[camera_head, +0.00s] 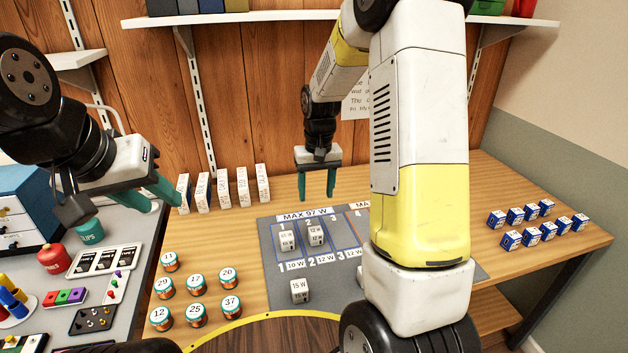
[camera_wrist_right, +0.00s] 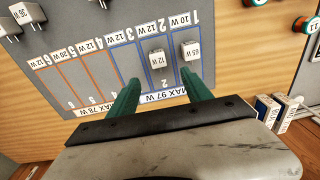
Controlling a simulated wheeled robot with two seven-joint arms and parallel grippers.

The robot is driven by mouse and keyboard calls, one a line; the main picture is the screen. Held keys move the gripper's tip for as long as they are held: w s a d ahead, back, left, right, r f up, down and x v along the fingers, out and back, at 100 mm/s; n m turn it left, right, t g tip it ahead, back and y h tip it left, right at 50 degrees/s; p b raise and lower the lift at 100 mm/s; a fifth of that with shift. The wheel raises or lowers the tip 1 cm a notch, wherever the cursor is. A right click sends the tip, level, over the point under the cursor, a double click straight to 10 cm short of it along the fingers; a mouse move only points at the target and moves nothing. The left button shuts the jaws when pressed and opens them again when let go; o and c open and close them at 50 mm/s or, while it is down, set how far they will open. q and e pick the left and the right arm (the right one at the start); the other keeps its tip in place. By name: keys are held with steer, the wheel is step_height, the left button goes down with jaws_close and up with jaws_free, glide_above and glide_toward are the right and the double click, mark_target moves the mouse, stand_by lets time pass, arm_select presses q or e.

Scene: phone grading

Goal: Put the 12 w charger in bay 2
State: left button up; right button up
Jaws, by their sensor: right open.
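The 12 W charger (camera_head: 316,233) is a small pale block standing in bay 2 of the grey mat (camera_head: 262,262). It also shows in the right wrist view (camera_wrist_right: 157,58), inside the blue outline of bay 2. My right gripper (camera_head: 317,196) is open and empty, above the back edge of the mat and apart from the charger. In the right wrist view its teal fingers (camera_wrist_right: 158,77) point towards the charger. My left gripper (camera_head: 168,206) is open and empty at the left, near the white boxes.
A 65 W charger (camera_head: 287,240) stands in bay 1, beside bay 2. A 15 W charger (camera_head: 299,291) stands at the mat's front. My right arm hides the mat's right part.

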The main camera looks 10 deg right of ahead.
steer(key=s+r+t+y, duration=0.1)
steer(key=s+r+t, duration=0.2)
steer(key=s+r, duration=0.9)
steer(key=s+a+r+t, duration=0.1)
steer(key=s+r, duration=0.2)
steer(key=s, duration=0.2)
steer(key=s+a+r+t+y, duration=0.1)
steer(key=s+r, duration=0.2)
steer(key=s, duration=0.3)
steer(key=shift+r+t, duration=0.3)
